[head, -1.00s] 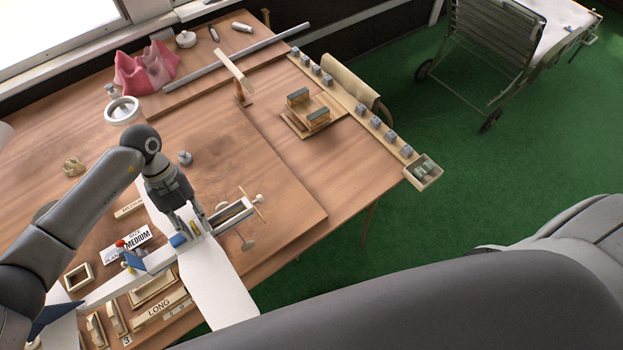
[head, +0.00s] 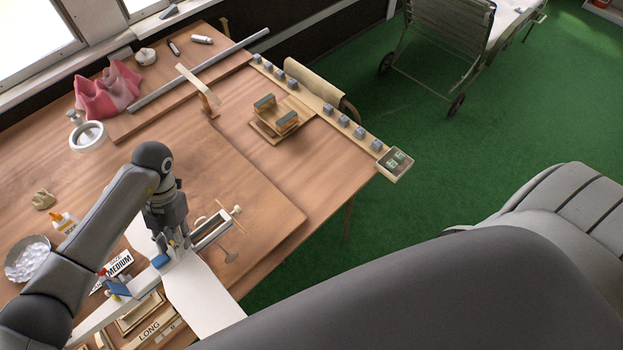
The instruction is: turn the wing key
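A white model plane lies on the wooden table, with its wing (head: 205,300) spread crosswise at the lower left. A large grey arm link of mine fills the lower right; my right gripper is not in view.
A white ring-shaped cup (head: 88,136), pink cloth (head: 108,92) and a small wooden block stand (head: 281,119) sit farther back. The table's middle is mostly bare.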

